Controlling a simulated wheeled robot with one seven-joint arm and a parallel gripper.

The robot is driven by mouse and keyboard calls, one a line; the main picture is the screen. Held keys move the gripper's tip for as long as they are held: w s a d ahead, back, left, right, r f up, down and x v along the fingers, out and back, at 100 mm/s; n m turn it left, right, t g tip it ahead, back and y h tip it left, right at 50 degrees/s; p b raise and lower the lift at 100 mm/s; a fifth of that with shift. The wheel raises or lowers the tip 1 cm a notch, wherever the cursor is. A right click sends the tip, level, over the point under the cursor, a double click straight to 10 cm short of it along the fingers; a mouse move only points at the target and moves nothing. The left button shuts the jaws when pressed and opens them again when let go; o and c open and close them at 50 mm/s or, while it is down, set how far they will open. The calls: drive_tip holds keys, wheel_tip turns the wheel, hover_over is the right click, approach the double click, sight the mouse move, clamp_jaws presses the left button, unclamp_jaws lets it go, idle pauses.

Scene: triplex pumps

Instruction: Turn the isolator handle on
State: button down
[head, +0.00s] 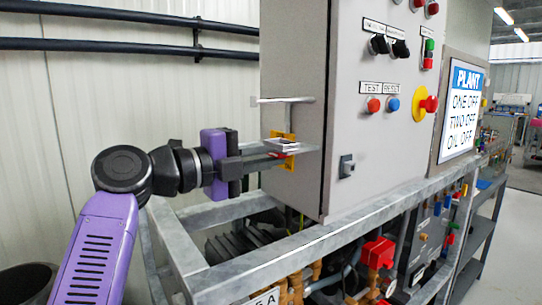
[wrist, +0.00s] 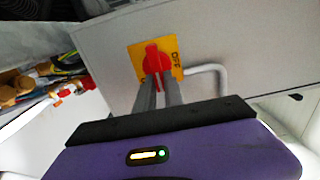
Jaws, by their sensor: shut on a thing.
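The isolator handle is a red rotary knob (wrist: 153,57) on a yellow square plate (wrist: 173,47), fixed to the side of the grey cabinet. Black lettering that looks like OFF runs sideways at the plate's right edge in the wrist view. The handle's grip points up and down in that view. My gripper (wrist: 159,88) is shut on the handle, with one grey finger on each side of its lower part. In the head view my gripper (head: 284,150) reaches the cabinet side from the left. The yellow plate (head: 290,140) shows there, with the handle mostly hidden by the fingers.
A bent grey bar (wrist: 212,70) stands out from the cabinet beside the plate; it also shows in the head view (head: 287,100). The cabinet front (head: 375,130) carries switches and buttons. A metal frame rail (head: 300,245) runs below. Pipes and a red box (head: 377,252) sit lower.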

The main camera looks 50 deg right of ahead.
drive_tip(key=c, duration=1.4)
unclamp_jaws()
drive_tip(key=shift+c, duration=0.2)
drive_tip(key=shift+a, duration=0.1)
drive_tip(key=v, duration=0.7)
drive_tip(key=shift+a, duration=0.35)
drive_tip(key=shift+w, duration=0.1)
